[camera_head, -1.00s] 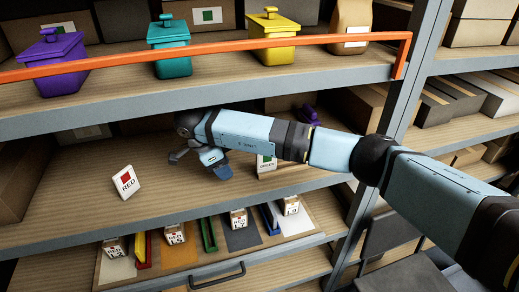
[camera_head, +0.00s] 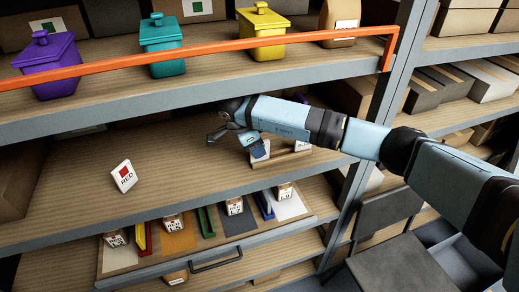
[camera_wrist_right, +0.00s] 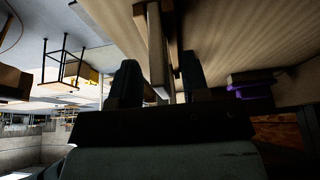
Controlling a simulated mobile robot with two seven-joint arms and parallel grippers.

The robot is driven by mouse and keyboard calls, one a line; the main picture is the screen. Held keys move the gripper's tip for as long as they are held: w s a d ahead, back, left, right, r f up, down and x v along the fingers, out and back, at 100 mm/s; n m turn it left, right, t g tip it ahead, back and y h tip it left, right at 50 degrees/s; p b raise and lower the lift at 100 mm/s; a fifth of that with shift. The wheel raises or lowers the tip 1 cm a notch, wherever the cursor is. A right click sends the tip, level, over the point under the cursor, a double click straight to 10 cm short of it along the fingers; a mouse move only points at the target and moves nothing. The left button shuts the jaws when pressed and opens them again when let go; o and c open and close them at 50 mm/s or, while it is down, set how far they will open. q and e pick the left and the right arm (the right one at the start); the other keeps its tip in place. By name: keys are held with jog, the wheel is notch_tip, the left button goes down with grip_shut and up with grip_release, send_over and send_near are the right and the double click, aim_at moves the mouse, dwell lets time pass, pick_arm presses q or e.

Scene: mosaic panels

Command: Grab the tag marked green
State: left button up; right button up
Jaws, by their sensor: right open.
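My right gripper (camera_head: 238,144) is open and reaches into the middle shelf. In the wrist view the open fingers (camera_wrist_right: 158,82) have a pale upright piece (camera_wrist_right: 157,45) showing between and beyond them; I cannot tell whether it is the tag. In the head view a white tag (camera_head: 262,151) stands at the gripper's right finger, mostly hidden by it; its marking cannot be read now. A pale wooden holder (camera_head: 292,158) is just right of it. A tag marked red (camera_head: 123,175) leans on the same shelf, further left. My left gripper is not in view.
An orange rail (camera_head: 200,54) crosses the shelf above, before purple (camera_head: 50,66), teal (camera_head: 162,46) and yellow (camera_head: 262,36) lidded bins. A tray with coloured dividers and small tags (camera_head: 115,238) lies below. The middle shelf (camera_head: 70,205) is bare around the red tag.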

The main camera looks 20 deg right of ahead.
jog(key=shift+d+f+p, duration=0.1)
jog(key=shift+d+p, duration=0.2)
jog(key=shift+d, duration=0.35)
jog(key=shift+d+f, duration=0.15)
jog(key=shift+f, duration=0.3)
grip_shut()
